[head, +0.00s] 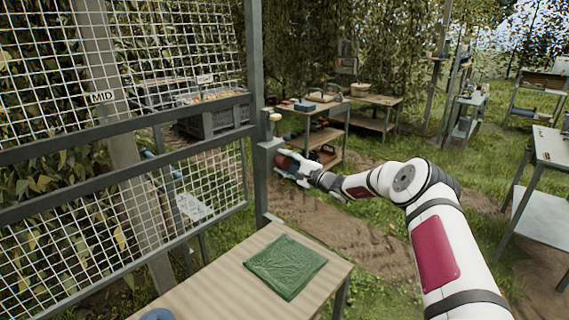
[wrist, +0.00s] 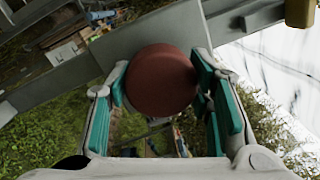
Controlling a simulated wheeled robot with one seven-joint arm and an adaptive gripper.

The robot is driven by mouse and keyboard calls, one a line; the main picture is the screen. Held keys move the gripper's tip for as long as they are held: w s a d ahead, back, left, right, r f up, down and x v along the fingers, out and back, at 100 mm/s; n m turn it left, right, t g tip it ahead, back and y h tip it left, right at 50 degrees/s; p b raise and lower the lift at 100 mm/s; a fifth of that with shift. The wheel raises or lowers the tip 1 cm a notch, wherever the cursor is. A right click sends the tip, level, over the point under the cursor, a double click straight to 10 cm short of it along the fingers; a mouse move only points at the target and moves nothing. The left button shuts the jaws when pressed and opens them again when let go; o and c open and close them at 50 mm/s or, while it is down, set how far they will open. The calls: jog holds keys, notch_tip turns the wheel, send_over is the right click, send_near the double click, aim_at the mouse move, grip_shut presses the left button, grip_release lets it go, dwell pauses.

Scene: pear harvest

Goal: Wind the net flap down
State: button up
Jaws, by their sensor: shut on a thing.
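The net flap (head: 120,62) is a white wire mesh in a grey metal frame on the left of the head view. A lower mesh panel (head: 215,182) hangs below its cross bar. A red-brown round knob (wrist: 160,80) sits between my fingers in the wrist view, against a grey metal post. It also shows as a dark red shape in the head view (head: 286,162). My gripper (head: 287,168) is shut on this knob, with teal pads on both sides of it in the wrist view (wrist: 162,98). A small "MID" label (head: 102,97) is behind the mesh. What lies behind the knob is hidden.
A wooden table (head: 215,292) with a folded green cloth (head: 286,266) stands in front, below my gripper. A grey crate (head: 214,118) is behind the mesh. Workbenches (head: 318,108) stand farther back. Grass and a dirt path lie open to the right of the post.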

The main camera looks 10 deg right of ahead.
jog(key=n, duration=0.5)
jog(key=shift+g+p, duration=0.3)
jog(key=shift+p, duration=0.05)
jog(key=n, duration=0.3)
jog(key=shift+n+g+p, duration=0.3)
jog(key=shift+n+p, duration=0.1)
jog(key=n+p, duration=0.1)
jog(key=n, duration=0.3)
jog(key=shift+n, duration=0.3)
jog(key=n+p, duration=0.1)
jog(key=n, duration=0.2)
jog(key=shift+n, duration=0.3)
jog(key=n+p, duration=0.1)
jog(key=n, duration=0.2)
jog(key=shift+h, duration=0.3)
jog(key=n+p, duration=0.1)
jog(key=n, duration=0.2)
jog(key=shift+n, duration=0.4)
jog(key=n+h+p, duration=0.1)
jog(key=n, duration=0.3)
jog(key=shift+n, duration=1.7)
